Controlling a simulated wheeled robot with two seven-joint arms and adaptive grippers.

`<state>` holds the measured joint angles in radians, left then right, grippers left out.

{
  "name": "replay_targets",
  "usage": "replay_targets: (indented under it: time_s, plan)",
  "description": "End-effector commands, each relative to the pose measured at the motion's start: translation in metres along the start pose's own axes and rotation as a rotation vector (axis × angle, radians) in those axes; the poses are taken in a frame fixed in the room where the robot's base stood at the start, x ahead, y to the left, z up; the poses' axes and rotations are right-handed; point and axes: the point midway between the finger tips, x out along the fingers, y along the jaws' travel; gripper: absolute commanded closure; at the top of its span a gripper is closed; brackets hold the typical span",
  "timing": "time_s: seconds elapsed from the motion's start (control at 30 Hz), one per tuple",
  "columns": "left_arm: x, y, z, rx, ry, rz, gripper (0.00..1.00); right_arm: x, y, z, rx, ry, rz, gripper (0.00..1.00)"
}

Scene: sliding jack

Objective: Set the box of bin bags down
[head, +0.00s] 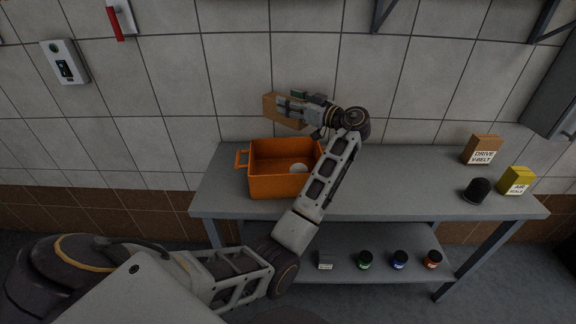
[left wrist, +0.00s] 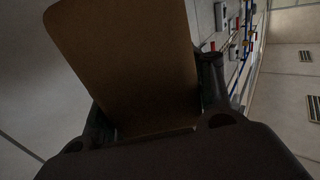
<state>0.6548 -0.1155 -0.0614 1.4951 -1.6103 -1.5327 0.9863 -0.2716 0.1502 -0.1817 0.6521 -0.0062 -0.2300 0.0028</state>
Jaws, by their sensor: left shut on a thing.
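The box of bin bags (head: 269,109) is a plain brown cardboard box with no label showing. My left gripper (head: 290,108) is shut on it and holds it in the air, above the back of the orange crate and near the tiled wall. In the left wrist view the box (left wrist: 135,55) fills the space between the fingers (left wrist: 150,120), with its broad brown face toward the camera. Part of the box is hidden behind the fingers in the head view. My right gripper is not in view.
An orange crate (head: 281,184) with a whitish round thing inside stands on the left of the grey bench (head: 400,190). A brown drive-belt box (head: 482,149), a yellow box (head: 516,180) and a black cylinder (head: 477,190) stand at the right. The bench's middle right is clear. Small jars stand below.

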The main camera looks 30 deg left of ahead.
Motion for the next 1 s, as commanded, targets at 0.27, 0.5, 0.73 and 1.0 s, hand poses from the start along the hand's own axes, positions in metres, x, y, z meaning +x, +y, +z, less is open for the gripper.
replay_targets:
  time_s: [0.27, 0.5, 0.73, 1.0]
  plan:
    - [0.0, 0.0, 0.029, 0.004, 0.001, 0.001, 0.82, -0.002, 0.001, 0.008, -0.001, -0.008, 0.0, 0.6]
    - [0.0, 0.0, 0.056, 0.002, 0.002, 0.001, 0.82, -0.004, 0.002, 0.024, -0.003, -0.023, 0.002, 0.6]
    - [0.0, 0.0, 0.06, 0.0, 0.002, 0.001, 0.82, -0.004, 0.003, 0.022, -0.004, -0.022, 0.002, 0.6]
    - [0.0, 0.0, 0.065, 0.002, 0.001, 0.001, 0.82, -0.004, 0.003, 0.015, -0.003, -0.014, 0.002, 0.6]
